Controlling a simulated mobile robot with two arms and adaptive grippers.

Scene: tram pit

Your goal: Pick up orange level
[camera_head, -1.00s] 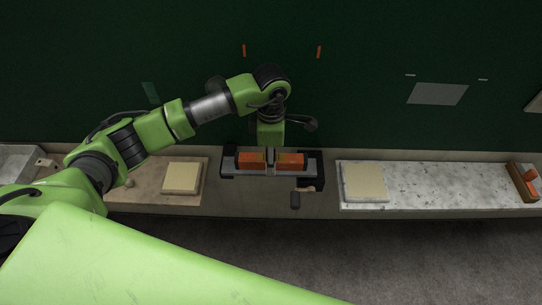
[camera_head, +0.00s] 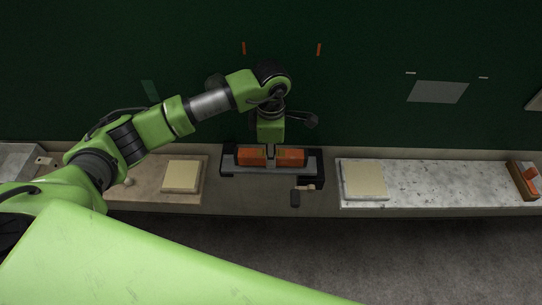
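The orange level (camera_head: 290,157) is at the black and grey holder (camera_head: 313,166) on the ledge in the middle of the head view. My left gripper (camera_head: 271,152) points down at the middle of the level and covers that part. It appears shut on the level, though its fingertips are small and partly hidden. The level lies roughly horizontal, at or just above the holder. My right gripper is not in view.
Pale blocks stand left (camera_head: 182,176) and right (camera_head: 364,180) of the holder. A small dark-headed tool (camera_head: 296,198) lies at its front right. An orange-handled tool (camera_head: 529,176) is at the far right. A dark green wall rises behind the ledge.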

